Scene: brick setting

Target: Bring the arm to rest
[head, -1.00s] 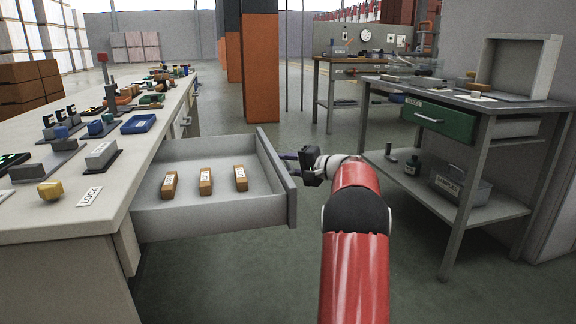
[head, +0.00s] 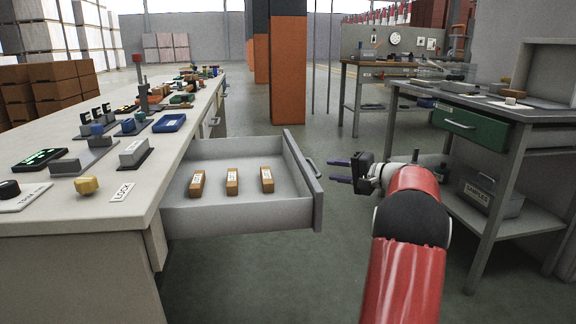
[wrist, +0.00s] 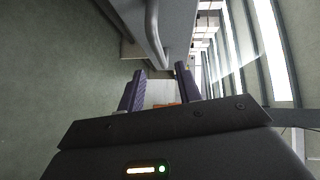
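My gripper (head: 340,171) is in the head view just right of the open drawer's front, apart from it. Its two dark purple fingers point left toward the drawer and stand apart with nothing between them. The wrist view also shows the spread fingers of my gripper (wrist: 161,88), with the drawer's handle (wrist: 153,35) beyond them. My red arm reaches forward at the right of the head view.
The grey drawer (head: 318,205) stands pulled out from the left workbench (head: 75,215) and holds three labelled orange-brown blocks. A grey table (head: 490,108) with a green drawer (head: 456,124) stands at the right. Open floor lies between the benches.

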